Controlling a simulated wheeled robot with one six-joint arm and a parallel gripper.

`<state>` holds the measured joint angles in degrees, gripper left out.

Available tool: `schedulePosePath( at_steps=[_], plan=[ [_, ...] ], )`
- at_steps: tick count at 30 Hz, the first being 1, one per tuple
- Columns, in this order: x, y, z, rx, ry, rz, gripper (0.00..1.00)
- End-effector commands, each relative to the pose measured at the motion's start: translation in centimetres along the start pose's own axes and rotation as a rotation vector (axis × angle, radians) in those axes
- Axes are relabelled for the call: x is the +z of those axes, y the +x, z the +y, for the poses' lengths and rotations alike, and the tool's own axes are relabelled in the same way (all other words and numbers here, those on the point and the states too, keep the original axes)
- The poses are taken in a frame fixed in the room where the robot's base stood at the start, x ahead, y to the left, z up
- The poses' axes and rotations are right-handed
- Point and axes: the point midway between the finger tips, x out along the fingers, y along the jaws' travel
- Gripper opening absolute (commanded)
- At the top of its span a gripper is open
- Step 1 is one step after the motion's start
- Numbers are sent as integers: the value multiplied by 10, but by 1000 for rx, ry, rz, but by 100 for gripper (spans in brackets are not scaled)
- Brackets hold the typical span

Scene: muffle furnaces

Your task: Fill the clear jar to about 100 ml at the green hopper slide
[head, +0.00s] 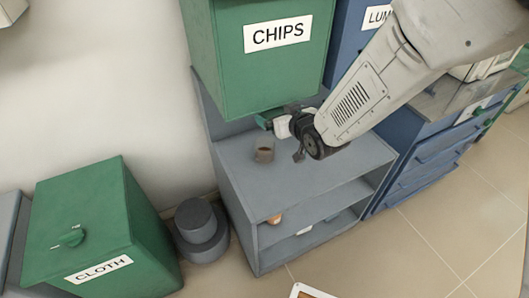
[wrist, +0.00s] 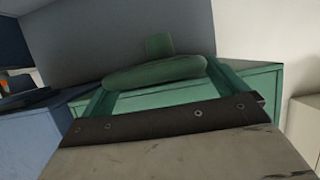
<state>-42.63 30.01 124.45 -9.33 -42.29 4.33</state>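The green hopper (head: 270,65), labelled CHIPS, hangs above a grey shelf unit. A small jar (head: 264,152) with brown contents stands upright on the unit's top, below the hopper; its level cannot be read. My gripper (head: 274,123) is under the hopper's lower edge, above and slightly right of the jar, apart from it. A small green part, perhaps the slide, shows at its tip. In the wrist view a rounded green bar (wrist: 155,72) lies close ahead between two green side pieces. Whether my fingers are closed on it is unclear.
A blue hopper (head: 345,45) hangs to the right of the green one. Small items stand on the shelf below the jar. A green CLOTH bin (head: 80,225) and a round grey object (head: 197,222) stand at left. Blue drawers (head: 425,150) stand at right.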

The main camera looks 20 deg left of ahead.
Motion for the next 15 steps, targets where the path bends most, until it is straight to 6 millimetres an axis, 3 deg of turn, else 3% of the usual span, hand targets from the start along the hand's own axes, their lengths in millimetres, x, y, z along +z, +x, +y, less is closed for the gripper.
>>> schedulePosePath(
  at_steps=[7, 15],
  plan=[
    [0, -7, 0, 0, 0, -1, 98],
    [-1, -51, 0, 0, 0, 1, 98]
  ],
)
